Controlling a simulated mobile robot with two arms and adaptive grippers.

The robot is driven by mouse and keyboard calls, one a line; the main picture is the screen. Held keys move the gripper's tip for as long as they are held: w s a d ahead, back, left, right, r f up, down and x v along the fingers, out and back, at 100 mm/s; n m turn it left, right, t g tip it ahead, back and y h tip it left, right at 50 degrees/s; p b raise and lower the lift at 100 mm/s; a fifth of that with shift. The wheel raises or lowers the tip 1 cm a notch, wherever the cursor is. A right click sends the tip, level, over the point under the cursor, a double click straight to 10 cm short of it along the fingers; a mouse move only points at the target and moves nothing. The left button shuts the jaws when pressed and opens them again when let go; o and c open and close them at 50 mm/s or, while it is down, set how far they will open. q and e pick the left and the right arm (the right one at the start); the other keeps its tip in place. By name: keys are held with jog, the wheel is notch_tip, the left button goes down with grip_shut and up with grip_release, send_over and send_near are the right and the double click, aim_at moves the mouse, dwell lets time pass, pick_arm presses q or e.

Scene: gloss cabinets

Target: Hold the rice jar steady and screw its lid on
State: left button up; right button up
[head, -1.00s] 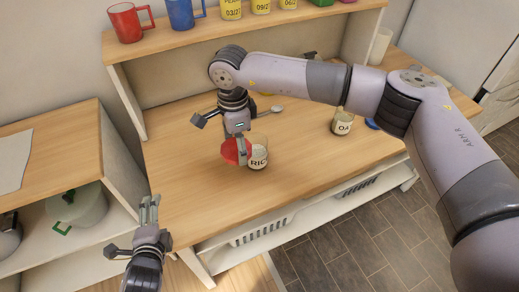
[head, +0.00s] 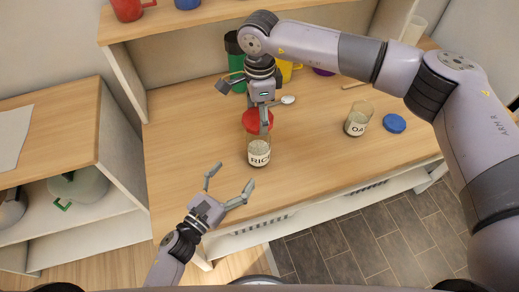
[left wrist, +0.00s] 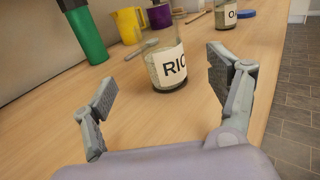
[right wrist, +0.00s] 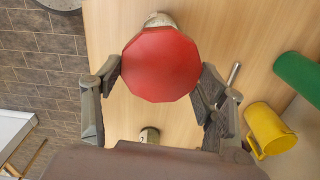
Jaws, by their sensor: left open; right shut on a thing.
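The rice jar (head: 259,153) is clear glass with a white label and stands upright on the wooden counter. It also shows in the left wrist view (left wrist: 166,68), between and beyond the fingers. The red lid (head: 257,121) is held by my right gripper (head: 264,117), which is shut on it. In the right wrist view the lid (right wrist: 162,64) sits between the fingertips and covers most of the jar; I cannot tell whether it touches the rim. My left gripper (head: 230,180) is open and empty, in front of and left of the jar, with its fingers pointing toward it.
An oats jar (head: 357,121) and a blue lid (head: 394,123) stand to the right. A spoon (head: 288,100), a green bottle (left wrist: 83,35) and a yellow mug (left wrist: 130,24) are behind the rice jar. A shelf with mugs (head: 127,9) runs along the back.

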aim_at(252, 153)
pick_arm(q)
jog(key=x, duration=1.2)
jog(key=shift+w, duration=0.1)
pick_arm(e)
jog(key=shift+w, duration=0.1)
pick_arm(q)
jog(key=c, duration=1.8)
pick_arm(e)
jog(key=shift+f, duration=2.5)
